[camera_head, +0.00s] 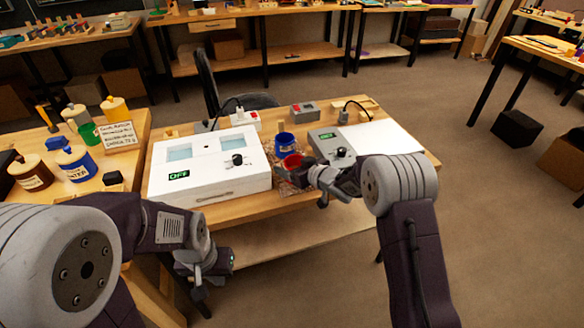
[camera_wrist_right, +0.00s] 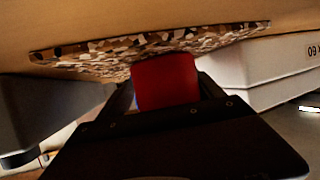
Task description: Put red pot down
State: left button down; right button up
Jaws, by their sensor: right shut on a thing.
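The red pot (camera_head: 291,160) is in my right gripper (camera_head: 308,170), between the white box and the grey device on the bench. In the right wrist view the red pot (camera_wrist_right: 165,82) stands between the dark fingers and overlaps the speckled mat (camera_wrist_right: 90,55). I cannot tell whether it touches the mat. The mat (camera_head: 287,188) also shows below the pot in the head view. A blue pot (camera_head: 285,141) stands just behind the red one. My left gripper (camera_head: 203,283) hangs in front of the bench, away from the pots; its fingers are unclear.
The white box (camera_head: 205,185) with a green OFF display stands left of the mat. The grey device (camera_head: 330,140) with a white plate (camera_head: 385,138) is to the right. A red-switched power box (camera_head: 305,112) lies behind. Jars and a sign (camera_head: 118,136) fill the left table.

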jog(key=shift+r, duration=0.1)
jog(key=o, duration=1.4)
